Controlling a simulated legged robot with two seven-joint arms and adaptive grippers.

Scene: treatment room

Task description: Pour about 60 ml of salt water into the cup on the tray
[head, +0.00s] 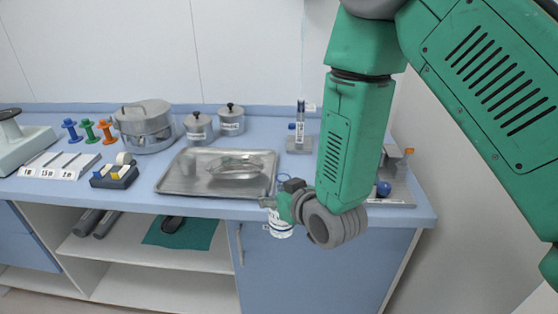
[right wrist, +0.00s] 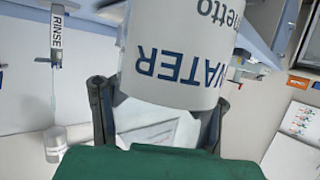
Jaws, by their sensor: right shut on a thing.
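My right gripper (head: 279,204) is shut on a white-labelled bottle (head: 281,229), held just in front of the counter's front edge. In the right wrist view the bottle (right wrist: 185,58) fills the space between the two fingers, and its label reads "WATER". The metal tray (head: 174,178) lies on the counter, left of and behind my right gripper. A shiny, low, rounded dish (head: 236,167) sits on the tray; I cannot make out a separate cup there. My left gripper is not in view.
A lidded steel pot (head: 145,125) and two small lidded canisters (head: 198,128) stand behind the tray. A dark blue tape holder (head: 114,177) is left of it. A grey stand (head: 299,142) with a vial is behind my right arm. An open shelf (head: 150,255) lies below.

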